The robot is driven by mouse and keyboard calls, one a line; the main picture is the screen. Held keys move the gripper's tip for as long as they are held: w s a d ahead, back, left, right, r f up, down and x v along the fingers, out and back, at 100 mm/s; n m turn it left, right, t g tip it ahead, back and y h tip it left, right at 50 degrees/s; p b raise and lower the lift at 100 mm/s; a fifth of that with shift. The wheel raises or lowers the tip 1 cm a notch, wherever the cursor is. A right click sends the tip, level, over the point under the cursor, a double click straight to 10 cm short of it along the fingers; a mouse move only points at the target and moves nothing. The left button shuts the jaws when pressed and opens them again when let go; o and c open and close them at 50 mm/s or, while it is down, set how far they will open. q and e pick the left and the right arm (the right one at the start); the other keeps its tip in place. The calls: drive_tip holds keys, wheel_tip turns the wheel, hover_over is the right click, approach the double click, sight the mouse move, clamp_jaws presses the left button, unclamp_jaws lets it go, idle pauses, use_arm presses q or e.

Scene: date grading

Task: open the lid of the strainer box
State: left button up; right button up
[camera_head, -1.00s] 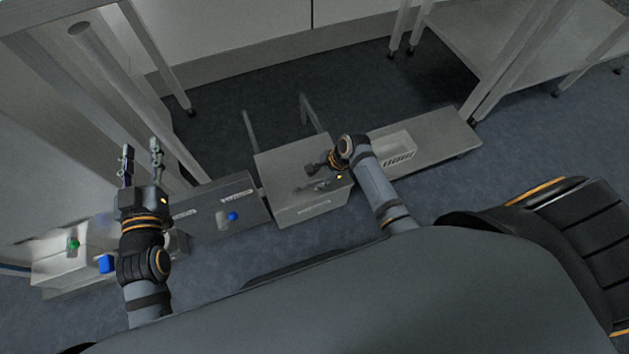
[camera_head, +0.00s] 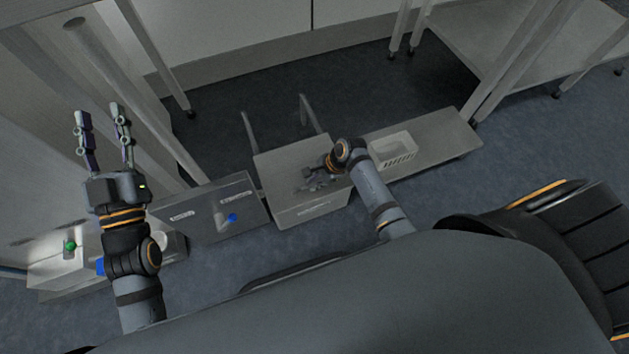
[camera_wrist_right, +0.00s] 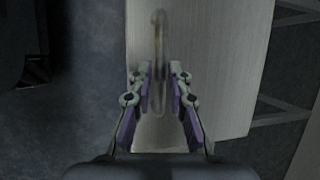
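The strainer box looks to be the grey box (camera_head: 320,207) in the middle of the head view, with a flat top. In the right wrist view its pale top (camera_wrist_right: 222,60) carries a thin upright-looking handle (camera_wrist_right: 158,35). My right gripper (camera_head: 310,187) is over the top of this box. In the right wrist view its fingers (camera_wrist_right: 161,72) are apart, with the handle running between them and a gap on both sides. Whether a finger touches it I cannot tell. My left gripper (camera_head: 101,112) is open and empty, at the left, away from the box.
A dark flat panel (camera_head: 190,228) with labels and a blue knob (camera_head: 232,217) lies left of the box. A white slotted tray (camera_head: 393,143) sits on the bench (camera_head: 440,135) to the right. A white unit with a green knob (camera_head: 69,246) is at far left.

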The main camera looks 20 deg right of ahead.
clamp_jaws()
drive_tip(key=shift+w, duration=0.1)
